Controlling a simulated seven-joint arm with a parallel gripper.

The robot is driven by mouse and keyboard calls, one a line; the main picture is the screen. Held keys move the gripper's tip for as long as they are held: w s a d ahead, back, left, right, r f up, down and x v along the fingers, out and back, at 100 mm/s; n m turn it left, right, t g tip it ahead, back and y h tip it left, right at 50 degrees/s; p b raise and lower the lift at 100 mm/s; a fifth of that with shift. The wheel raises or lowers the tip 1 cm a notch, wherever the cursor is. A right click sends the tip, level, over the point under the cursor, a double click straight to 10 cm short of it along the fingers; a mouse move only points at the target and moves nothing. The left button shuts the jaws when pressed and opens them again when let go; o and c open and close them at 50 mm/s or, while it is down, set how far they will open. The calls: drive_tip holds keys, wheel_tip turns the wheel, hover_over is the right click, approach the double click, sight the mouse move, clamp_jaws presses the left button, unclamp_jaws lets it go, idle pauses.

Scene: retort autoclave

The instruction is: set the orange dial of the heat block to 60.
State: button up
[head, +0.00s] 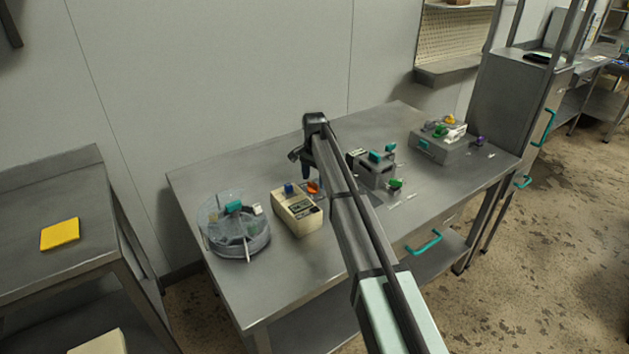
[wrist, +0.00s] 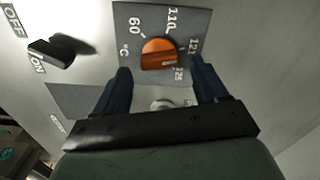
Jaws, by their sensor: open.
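The orange dial (wrist: 160,53) sits on a dark grey scale plate (wrist: 128,20) marked 60, 110, 121, 125 and °C. The 60 is at the dial's upper left, the 125 at its lower right. I cannot tell surely which mark the dial points at. My gripper (wrist: 163,80) is open, its two dark fingers apart on either side below the dial, with nothing between them. In the head view the orange dial (head: 313,187) shows beside the cream box, just below my gripper (head: 306,172). My arm hides part of that area.
A black ON/OFF switch (wrist: 50,52) stands left of the dial. The cream box (head: 297,213) with a blue knob and a round clear-lidded device (head: 235,240) are to the left on the steel table (head: 290,290). Grey devices (head: 375,170) stand right of my arm.

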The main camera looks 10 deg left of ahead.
drive_tip(key=shift+f, duration=0.75)
drive_tip(key=c, duration=1.1)
drive_tip(key=shift+o, duration=0.2)
